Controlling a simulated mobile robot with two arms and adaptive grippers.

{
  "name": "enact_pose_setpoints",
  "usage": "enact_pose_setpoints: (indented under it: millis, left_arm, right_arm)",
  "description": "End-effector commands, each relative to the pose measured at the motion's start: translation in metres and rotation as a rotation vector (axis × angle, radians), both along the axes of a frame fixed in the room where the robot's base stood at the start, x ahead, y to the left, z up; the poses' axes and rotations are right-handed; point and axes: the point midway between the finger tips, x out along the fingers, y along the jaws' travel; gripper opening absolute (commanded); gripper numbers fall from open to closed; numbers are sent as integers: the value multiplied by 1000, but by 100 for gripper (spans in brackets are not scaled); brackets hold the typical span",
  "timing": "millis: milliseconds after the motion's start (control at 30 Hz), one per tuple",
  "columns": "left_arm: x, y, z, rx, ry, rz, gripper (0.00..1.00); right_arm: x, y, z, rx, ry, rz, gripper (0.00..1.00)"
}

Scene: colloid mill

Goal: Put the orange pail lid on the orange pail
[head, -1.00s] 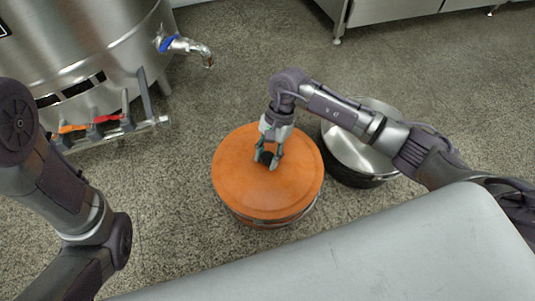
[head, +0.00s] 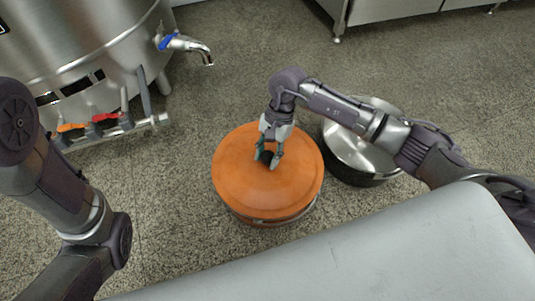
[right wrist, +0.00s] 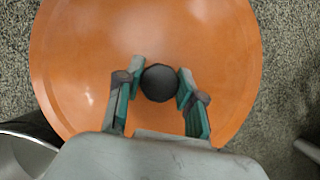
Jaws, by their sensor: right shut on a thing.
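The orange pail lid (head: 240,180) is a wide round disc with a dark knob (right wrist: 159,83) at its middle. It lies over the orange pail (head: 265,219), whose side and metal band show only below the lid's front edge. I cannot tell whether the lid is fully seated all round. My right gripper (head: 268,158) is shut on the lid's knob from above; in the right wrist view its fingers (right wrist: 159,84) stand on both sides of the knob. My left arm shows at the left of the head view, but its gripper is out of view.
A silver pot (head: 352,150) stands on the floor close to the pail's right. A large steel vessel (head: 80,40) with a tap (head: 187,45) and coloured valve handles (head: 105,118) stands at the upper left. Speckled floor is free behind the pail.

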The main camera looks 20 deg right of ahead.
Motion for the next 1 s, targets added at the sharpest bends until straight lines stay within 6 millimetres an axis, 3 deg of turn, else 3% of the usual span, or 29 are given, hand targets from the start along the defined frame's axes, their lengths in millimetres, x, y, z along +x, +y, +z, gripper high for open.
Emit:
enact_pose_setpoints:
  millis: [933,967,1000]
  left_arm:
    - [1,0,-13,0,2,1,0]
    - [1,0,-12,0,3,1,0]
    - [1,0,-12,-1,3,1,0]
  right_arm:
    - [0,0,-14,2,-1,-1,0]
    - [0,0,-13,2,-1,-1,43]
    - [0,0,-13,2,-1,-1,49]
